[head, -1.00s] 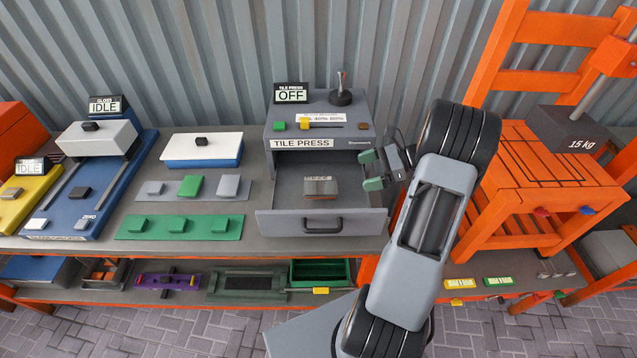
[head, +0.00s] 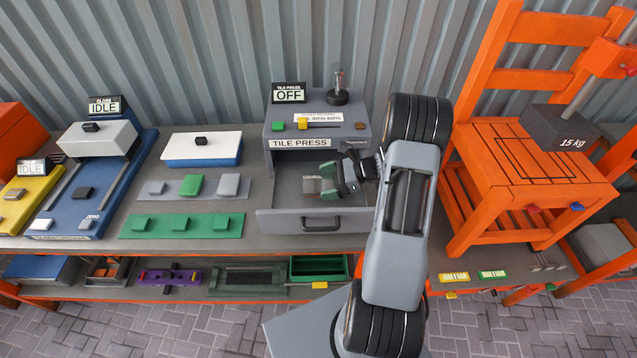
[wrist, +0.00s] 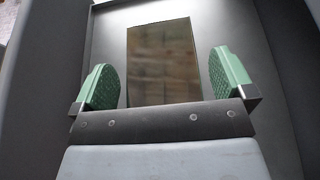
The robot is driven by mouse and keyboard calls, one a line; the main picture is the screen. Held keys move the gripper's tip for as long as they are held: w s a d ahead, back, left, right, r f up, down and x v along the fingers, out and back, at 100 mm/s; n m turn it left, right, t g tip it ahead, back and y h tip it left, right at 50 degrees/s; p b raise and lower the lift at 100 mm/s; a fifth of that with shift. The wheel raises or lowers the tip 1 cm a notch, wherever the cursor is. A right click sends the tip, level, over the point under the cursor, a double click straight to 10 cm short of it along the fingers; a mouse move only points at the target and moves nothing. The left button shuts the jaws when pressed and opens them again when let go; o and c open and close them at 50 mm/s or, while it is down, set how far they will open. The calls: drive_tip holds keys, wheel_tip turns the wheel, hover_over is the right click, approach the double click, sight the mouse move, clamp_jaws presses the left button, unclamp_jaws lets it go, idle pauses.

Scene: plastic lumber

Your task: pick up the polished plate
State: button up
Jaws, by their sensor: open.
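The polished plate (wrist: 160,62) is a shiny brownish rectangle in the wrist view, lying on the grey floor of the tile press drawer (head: 306,222). Contact with the plate does not show.
The tile press (head: 325,118) reads OFF and its drawer is pulled out. Drawer walls stand close around my gripper. Green and grey tiles (head: 191,185) lie on the bench to the left. An orange chair (head: 540,170) with a 15 kg weight (head: 558,128) stands to the right.

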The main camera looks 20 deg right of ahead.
drive_tip(key=shift+w+a+f, duration=0.15)
drive_tip(key=shift+a, duration=0.2)
drive_tip(key=c, duration=1)
drive_tip(key=shift+o, duration=0.2)
